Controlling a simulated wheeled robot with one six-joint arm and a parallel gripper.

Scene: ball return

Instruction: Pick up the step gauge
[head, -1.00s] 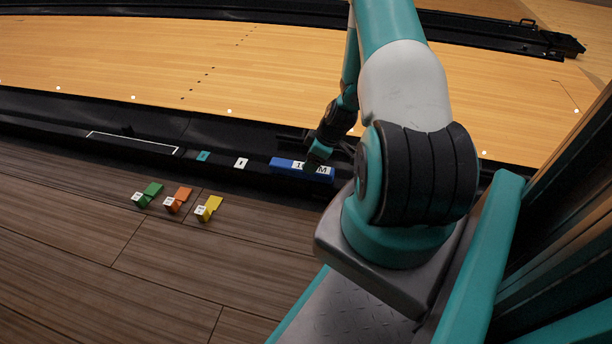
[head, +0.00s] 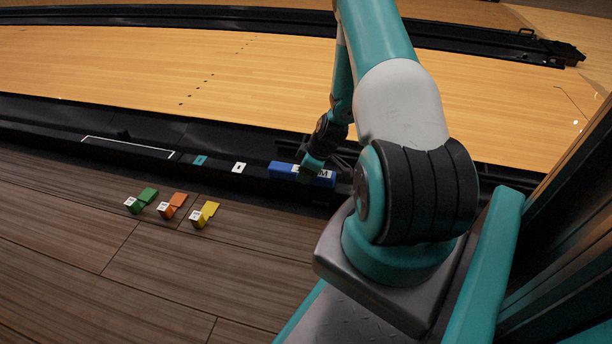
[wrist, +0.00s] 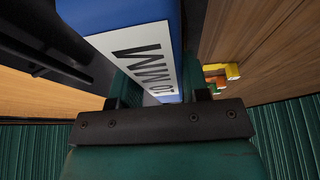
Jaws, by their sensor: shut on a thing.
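The step gauge, a long blue block (head: 281,169) with a white label, lies along the black ledge in the head view. My gripper (head: 309,168) reaches down onto it and hides part of the label.
Green (head: 142,200), orange (head: 172,205) and yellow (head: 204,214) stepped blocks stand on the wood-look floor left of my base. A teal marker (head: 200,160) and a white marker (head: 238,167) lie on the black ledge (head: 225,182). The lane lies beyond.

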